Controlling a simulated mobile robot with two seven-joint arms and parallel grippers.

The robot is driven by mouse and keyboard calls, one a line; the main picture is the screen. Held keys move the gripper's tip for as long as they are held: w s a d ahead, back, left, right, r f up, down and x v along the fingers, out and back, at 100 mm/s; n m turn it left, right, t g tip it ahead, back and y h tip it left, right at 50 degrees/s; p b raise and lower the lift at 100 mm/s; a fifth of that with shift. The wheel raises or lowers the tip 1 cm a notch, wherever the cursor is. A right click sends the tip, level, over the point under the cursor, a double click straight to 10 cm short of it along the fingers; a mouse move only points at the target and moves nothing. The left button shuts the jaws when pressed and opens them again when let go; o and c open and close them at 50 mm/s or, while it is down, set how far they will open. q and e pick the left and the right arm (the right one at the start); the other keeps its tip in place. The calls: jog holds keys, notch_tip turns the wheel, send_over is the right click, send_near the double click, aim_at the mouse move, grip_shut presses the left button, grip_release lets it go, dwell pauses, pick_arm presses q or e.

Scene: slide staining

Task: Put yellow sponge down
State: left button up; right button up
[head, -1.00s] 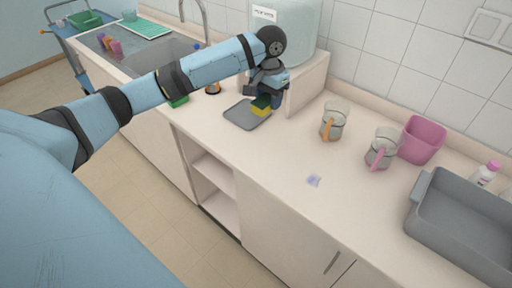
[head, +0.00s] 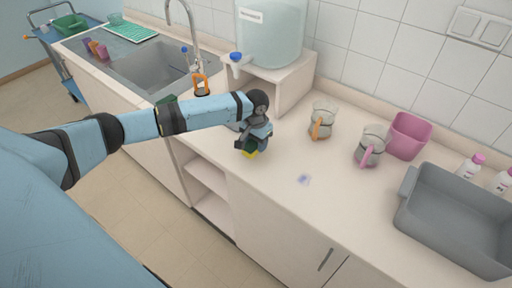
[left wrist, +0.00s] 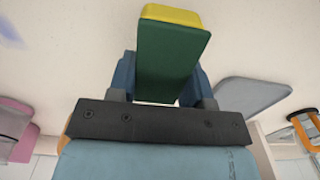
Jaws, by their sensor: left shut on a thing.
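The yellow sponge (head: 249,154) has a green side and is mostly hidden below my left gripper (head: 252,143) in the head view. In the left wrist view the sponge (left wrist: 168,60) stands between the two fingers, green face toward the camera and yellow edge beyond. My left gripper (left wrist: 160,80) is shut on it, over the front part of the counter. Whether the sponge touches the counter cannot be told. My right gripper is in neither view.
A grey tray (left wrist: 252,95) lies beside the gripper. A purple-blue stain (head: 304,179) marks the counter (head: 270,210). Two glass jugs (head: 322,122) (head: 370,146), a pink container (head: 409,136) and a grey basin (head: 455,215) stand right. A water tank (head: 270,35) stands on a raised shelf behind.

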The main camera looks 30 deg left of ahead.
aim_at(256, 148)
pick_arm(q)
jog(key=shift+f, duration=1.4)
jog(key=shift+f, duration=0.1)
jog(key=o, duration=0.9)
notch_tip(256, 148, up, 12)
jog(key=shift+r+b, duration=0.15)
jog(key=shift+b, duration=0.4)
